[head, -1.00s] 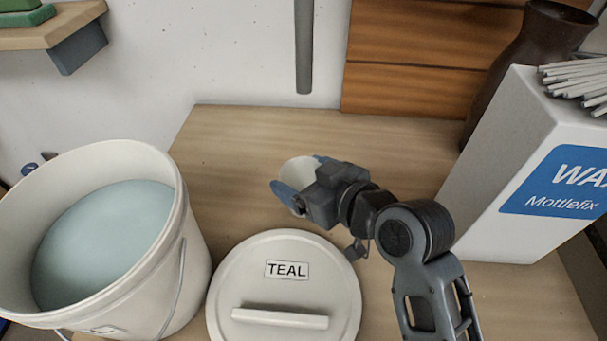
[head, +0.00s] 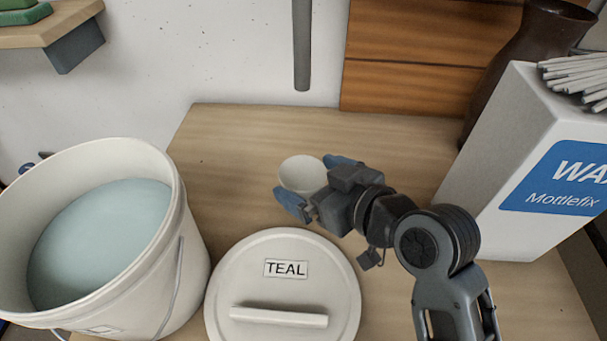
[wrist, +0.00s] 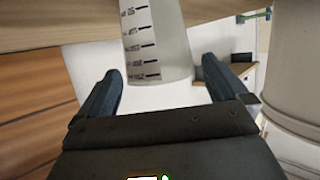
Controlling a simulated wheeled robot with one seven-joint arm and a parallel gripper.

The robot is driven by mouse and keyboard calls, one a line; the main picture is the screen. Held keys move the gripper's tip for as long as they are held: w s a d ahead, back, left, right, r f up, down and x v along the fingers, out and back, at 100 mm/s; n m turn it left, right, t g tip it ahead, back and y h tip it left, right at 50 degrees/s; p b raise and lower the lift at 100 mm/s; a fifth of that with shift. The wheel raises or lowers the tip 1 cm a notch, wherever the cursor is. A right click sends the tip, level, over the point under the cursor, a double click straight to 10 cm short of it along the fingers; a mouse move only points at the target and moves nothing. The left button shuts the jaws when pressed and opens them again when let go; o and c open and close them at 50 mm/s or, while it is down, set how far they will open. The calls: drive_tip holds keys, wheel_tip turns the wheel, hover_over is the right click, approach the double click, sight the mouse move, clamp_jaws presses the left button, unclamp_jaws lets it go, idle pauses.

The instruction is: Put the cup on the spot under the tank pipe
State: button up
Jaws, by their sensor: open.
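The cup (head: 301,174) is whitish and stands on the wooden table in the head view. It shows dark measuring marks in the wrist view (wrist: 155,45), where the picture appears upside down. My gripper (head: 308,182) is open, with blue fingertips near opposite sides of the cup. In the wrist view the cup lies ahead of and between the spread fingers (wrist: 163,85), with gaps visible beside it. The grey tank pipe (head: 302,45) hangs in front of the wall, above and behind the cup. I cannot make out a marked spot on the table.
A large bucket of pale blue glaze (head: 105,240) stands at the left. A lid labelled TEAL (head: 285,290) lies in front of the cup. A white box (head: 530,170) with sticks and a dark vase (head: 520,60) stand at the right. The table (head: 240,135) behind the cup is clear.

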drive_tip(key=b+v, duration=0.1)
drive_tip(key=v, duration=0.8)
